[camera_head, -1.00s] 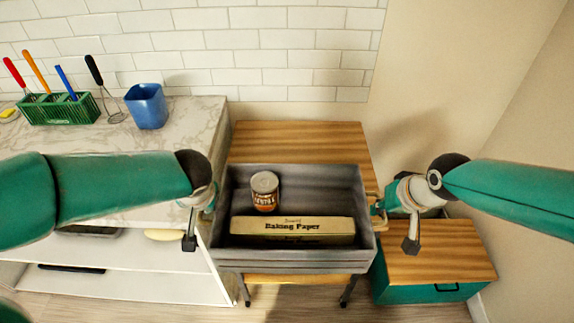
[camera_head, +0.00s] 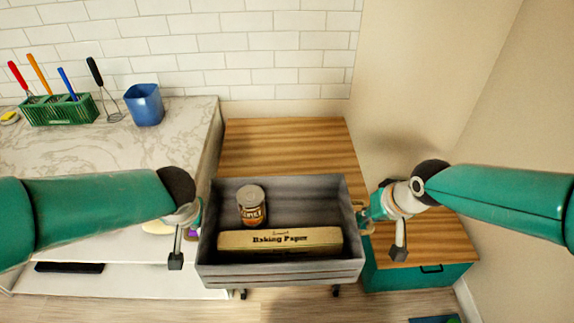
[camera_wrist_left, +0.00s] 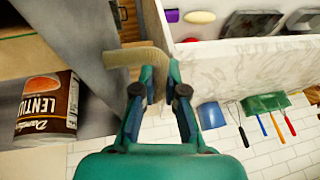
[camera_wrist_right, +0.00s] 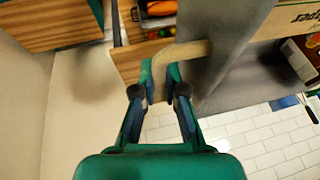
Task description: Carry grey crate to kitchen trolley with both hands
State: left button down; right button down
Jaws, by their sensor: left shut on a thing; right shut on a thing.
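The grey crate (camera_head: 280,273) hangs roughly level between my two grippers. It holds a can (camera_head: 251,207) standing upright and a baking paper box (camera_head: 281,240) lying along its front side. My left gripper (camera_head: 199,214) is shut on the left handle, whose tan bar shows in the left wrist view (camera_wrist_left: 130,57). My right gripper (camera_head: 364,215) is shut on the right handle, whose bar shows in the right wrist view (camera_wrist_right: 182,50). The wooden-topped kitchen trolley (camera_head: 285,145) stands on castors behind and below the crate. The crate hides its front part; the gap between them is unclear.
A marble-topped counter (camera_head: 95,150) is on the left, with a blue cup (camera_head: 145,105) and a green utensil holder (camera_head: 58,110). A low teal cabinet with a wooden top (camera_head: 435,240) stands right of the trolley. A tiled wall (camera_head: 200,50) closes the back.

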aim_at(289, 166)
jog(key=z, duration=0.05)
jog(key=k, duration=0.2)
jog(key=z, duration=0.25)
jog(key=i, duration=1.6)
jog(key=u, duration=0.3)
